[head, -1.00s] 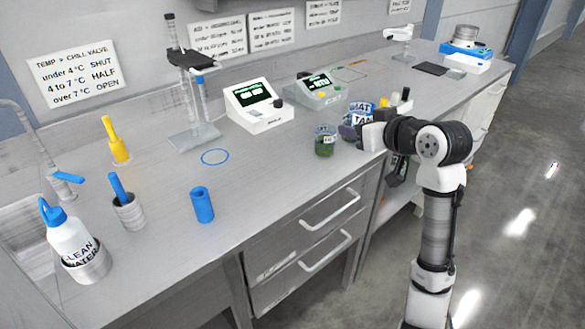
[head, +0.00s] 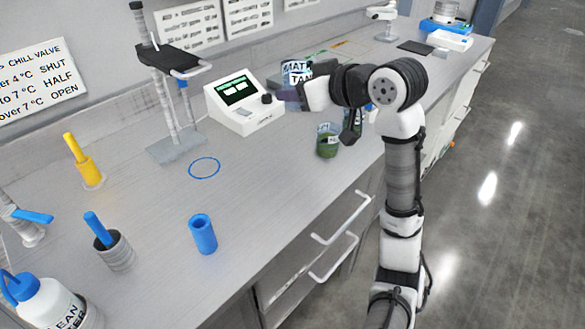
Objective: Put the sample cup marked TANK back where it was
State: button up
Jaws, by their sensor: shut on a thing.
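The sample cup (head: 297,72) has a white label with dark lettering that reads in part "TA", and a dark purplish lower part. My gripper (head: 305,95) is shut on it, at the far end of the bench's near half, in front of the white instrument's right side. My gripper and wrist hide part of the cup. A second clear cup with green contents (head: 327,141) stands upright on the bench, below and right of the held cup. A blue ring outline (head: 204,168) is marked on the bench, with nothing inside it.
A white instrument with a dark screen (head: 242,105) stands behind the ring. A stand with a dark clamp (head: 176,150) is left of it. Bench around the ring is clear.

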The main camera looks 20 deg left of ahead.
aim_at(299, 177)
notch_tip(299, 177, down, 19)
jog(key=shift+d+f+p, duration=0.1)
jog(key=shift+f+p, duration=0.1)
jog(key=shift+p, duration=0.75)
jog(key=shift+f, duration=0.2)
jog(key=o, duration=1)
jog(key=shift+r, duration=0.1)
jog(key=shift+r, duration=0.1)
jog(key=b+v, duration=0.3)
jog(key=v, duration=0.9)
jog(key=shift+s, duration=0.1)
